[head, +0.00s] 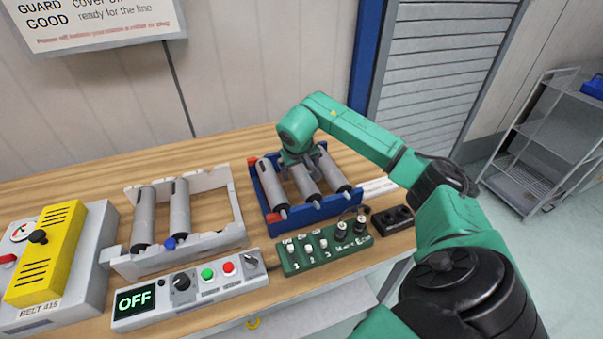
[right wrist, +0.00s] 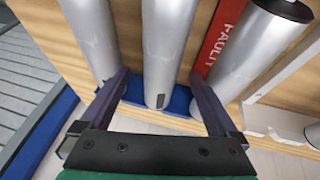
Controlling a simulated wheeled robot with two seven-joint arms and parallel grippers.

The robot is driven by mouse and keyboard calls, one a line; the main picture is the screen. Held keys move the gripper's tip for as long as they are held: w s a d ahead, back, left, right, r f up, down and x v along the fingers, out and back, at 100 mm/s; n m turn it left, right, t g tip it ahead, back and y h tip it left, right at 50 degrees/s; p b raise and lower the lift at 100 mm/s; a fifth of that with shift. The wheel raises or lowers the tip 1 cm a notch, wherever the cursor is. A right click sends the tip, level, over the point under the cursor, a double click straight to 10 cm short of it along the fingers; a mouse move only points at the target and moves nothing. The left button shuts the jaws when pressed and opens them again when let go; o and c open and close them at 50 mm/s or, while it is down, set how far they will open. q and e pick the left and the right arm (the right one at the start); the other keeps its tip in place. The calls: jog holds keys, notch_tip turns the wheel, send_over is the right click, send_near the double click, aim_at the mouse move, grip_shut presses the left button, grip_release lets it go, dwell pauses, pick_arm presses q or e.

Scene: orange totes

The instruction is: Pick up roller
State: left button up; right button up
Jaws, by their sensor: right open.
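A blue rack (head: 318,212) on the wooden table holds three grey metal rollers side by side. They are the left roller (head: 268,183), the middle roller (head: 304,184) and the right roller (head: 332,172). My right gripper (head: 302,168) is over the middle roller, pointing down. In the right wrist view its two dark fingers (right wrist: 160,100) are open, one on each side of a roller (right wrist: 168,45). Contact with that roller cannot be told. Other rollers show on both sides. The gripper hides part of the rollers in the head view. My left gripper is not in view.
A white rack (head: 215,240) with two rollers stands left of the blue rack. A control box reading OFF (head: 190,293), a green switch panel (head: 325,247) and a yellow-covered belt unit (head: 45,255) line the front. A red FAULTY strip (right wrist: 217,45) lies by the rollers.

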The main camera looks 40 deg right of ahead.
aim_at(300, 171)
jog(key=shift+x, duration=1.2)
jog(key=shift+w+f, duration=0.1)
jog(key=shift+f, duration=0.05)
grip_shut()
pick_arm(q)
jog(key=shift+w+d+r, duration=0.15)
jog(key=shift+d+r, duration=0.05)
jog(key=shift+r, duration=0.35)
pick_arm(e)
jog(key=shift+r, duration=0.65)
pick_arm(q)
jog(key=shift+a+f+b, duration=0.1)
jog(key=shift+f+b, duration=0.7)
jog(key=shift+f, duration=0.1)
pick_arm(e)
notch_tip(300, 171, up, 19)
